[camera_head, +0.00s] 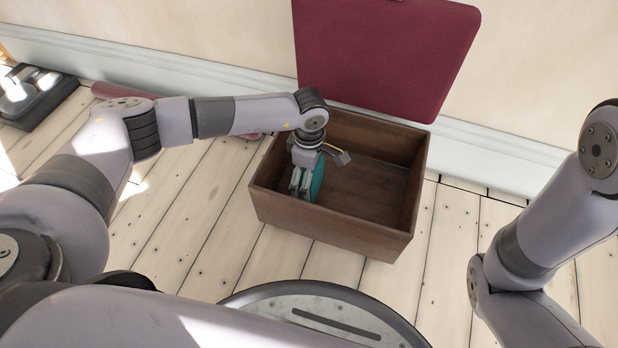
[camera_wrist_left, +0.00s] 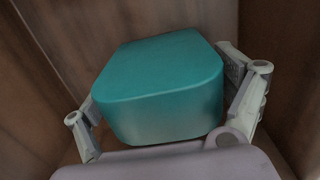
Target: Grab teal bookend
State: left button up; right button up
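The teal bookend (camera_wrist_left: 160,88) fills the middle of the left wrist view, a smooth block with rounded edges. In the head view a narrow part of the bookend (camera_head: 318,178) shows beside my left gripper (camera_head: 301,184), inside the left part of the brown wooden box (camera_head: 345,232). In the left wrist view the fingers of my left gripper (camera_wrist_left: 165,105) stand on both sides of the bookend, close against it. The fingertip contact is partly hidden behind the block. My right arm shows at the right of the head view, but its gripper is out of the picture.
The right part of the box is empty. A dark red padded panel (camera_head: 385,55) stands behind the box against the wall. A dark object with shiny parts (camera_head: 35,92) sits on the floor at far left.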

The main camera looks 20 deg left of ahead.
pick_arm(q)
jog(key=c, duration=1.5)
jog(key=shift+c, duration=0.2)
jog(key=shift+r, duration=0.1)
